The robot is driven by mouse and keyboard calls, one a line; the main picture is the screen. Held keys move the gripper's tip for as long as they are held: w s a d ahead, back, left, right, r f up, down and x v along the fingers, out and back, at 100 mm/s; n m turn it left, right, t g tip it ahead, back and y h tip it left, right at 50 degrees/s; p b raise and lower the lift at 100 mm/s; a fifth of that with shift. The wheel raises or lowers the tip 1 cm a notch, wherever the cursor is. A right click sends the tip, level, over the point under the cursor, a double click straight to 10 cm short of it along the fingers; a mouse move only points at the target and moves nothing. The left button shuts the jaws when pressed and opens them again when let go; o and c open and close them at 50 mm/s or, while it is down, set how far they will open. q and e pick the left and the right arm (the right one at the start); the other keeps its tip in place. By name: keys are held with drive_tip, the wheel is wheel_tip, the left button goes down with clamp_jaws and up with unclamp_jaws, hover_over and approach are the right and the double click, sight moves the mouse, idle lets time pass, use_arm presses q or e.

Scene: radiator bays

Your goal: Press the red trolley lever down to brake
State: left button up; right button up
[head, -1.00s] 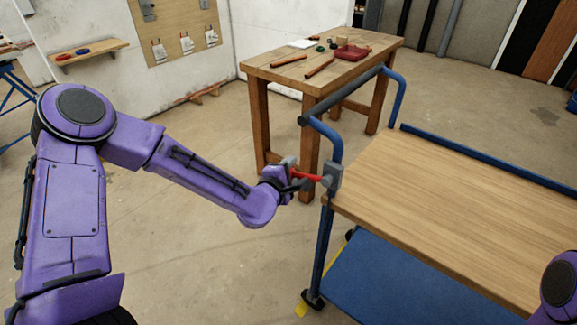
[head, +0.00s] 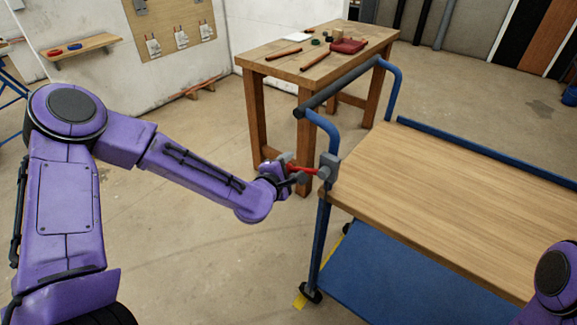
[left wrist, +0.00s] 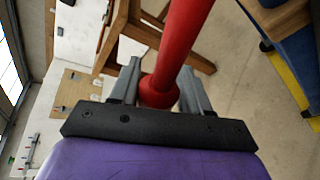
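The red lever (head: 305,170) sticks out to the left from a grey block (head: 328,168) on the blue post of the trolley (head: 450,200). It lies nearly level, its free end a little higher than its block end. My left gripper (head: 293,170) is at the lever's free end, one finger on each side. In the left wrist view the red lever (left wrist: 180,40) runs between the two grey fingers (left wrist: 160,80), its round knob near the palm. The fingers look apart around it; firm contact cannot be made out. My right gripper is out of view.
A shelf (head: 85,48) is on the left wall. The floor between my left arm and the trolley is clear.

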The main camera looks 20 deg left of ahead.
use_arm(q)
drive_tip(key=p+v, duration=0.3)
drive_tip(key=v, duration=0.7)
drive_tip(key=shift+s+p, duration=0.25)
drive_tip(key=shift+p, duration=0.05)
